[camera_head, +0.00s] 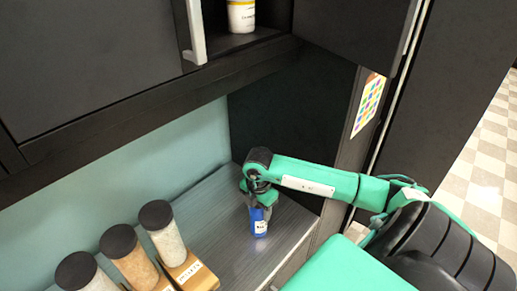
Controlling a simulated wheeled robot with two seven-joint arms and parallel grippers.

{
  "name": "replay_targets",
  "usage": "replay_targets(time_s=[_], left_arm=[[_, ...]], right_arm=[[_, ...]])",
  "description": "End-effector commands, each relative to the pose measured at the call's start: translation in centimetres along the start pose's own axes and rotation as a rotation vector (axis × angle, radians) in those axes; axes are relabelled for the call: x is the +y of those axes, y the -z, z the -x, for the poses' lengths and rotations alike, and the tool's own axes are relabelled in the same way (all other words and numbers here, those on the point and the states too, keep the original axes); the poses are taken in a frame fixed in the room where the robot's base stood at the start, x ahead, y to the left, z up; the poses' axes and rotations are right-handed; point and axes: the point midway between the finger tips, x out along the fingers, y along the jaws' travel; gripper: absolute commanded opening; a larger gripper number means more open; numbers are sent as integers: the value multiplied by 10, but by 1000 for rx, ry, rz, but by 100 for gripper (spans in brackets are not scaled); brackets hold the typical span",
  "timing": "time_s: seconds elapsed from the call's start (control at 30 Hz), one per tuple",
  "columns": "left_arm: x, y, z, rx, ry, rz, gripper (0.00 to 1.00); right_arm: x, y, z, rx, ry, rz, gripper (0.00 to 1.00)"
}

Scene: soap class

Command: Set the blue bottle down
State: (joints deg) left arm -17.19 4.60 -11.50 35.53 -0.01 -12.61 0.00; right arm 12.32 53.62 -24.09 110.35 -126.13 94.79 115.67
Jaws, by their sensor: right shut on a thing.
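The blue bottle (258,222) stands upright at the right part of the dark grey counter (209,220). My right gripper (259,196) is shut on its top from above. The gripper and dark wrist hide the upper part of the bottle. The bottle's base looks at or very near the counter top; I cannot tell whether it touches. My left gripper is not in view.
Several black-lidded jars (163,233) on wooden blocks stand at the left of the counter. Dark cabinets (90,60) hang above, one open with a white and yellow container (241,16) inside. Clear counter lies between jars and bottle.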

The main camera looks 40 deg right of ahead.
Motion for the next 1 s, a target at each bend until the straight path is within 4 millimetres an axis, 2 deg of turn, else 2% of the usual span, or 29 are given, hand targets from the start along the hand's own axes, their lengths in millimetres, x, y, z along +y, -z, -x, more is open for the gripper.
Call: replay_targets(time_s=[0.17,0.2,0.3,0.67,0.73,0.87,1.0], left_arm=[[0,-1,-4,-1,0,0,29],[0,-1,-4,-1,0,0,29],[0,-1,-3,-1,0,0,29],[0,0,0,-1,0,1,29],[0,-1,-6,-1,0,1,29],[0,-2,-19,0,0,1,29],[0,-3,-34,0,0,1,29]], right_arm=[[0,0,-3,0,-1,0,2],[0,0,-4,0,0,0,53],[0,0,-2,0,0,0,73],[0,0,1,0,0,0,73],[1,0,5,0,-3,1,73],[1,0,26,-2,-6,2,73],[2,0,58,-2,-7,1,73]])
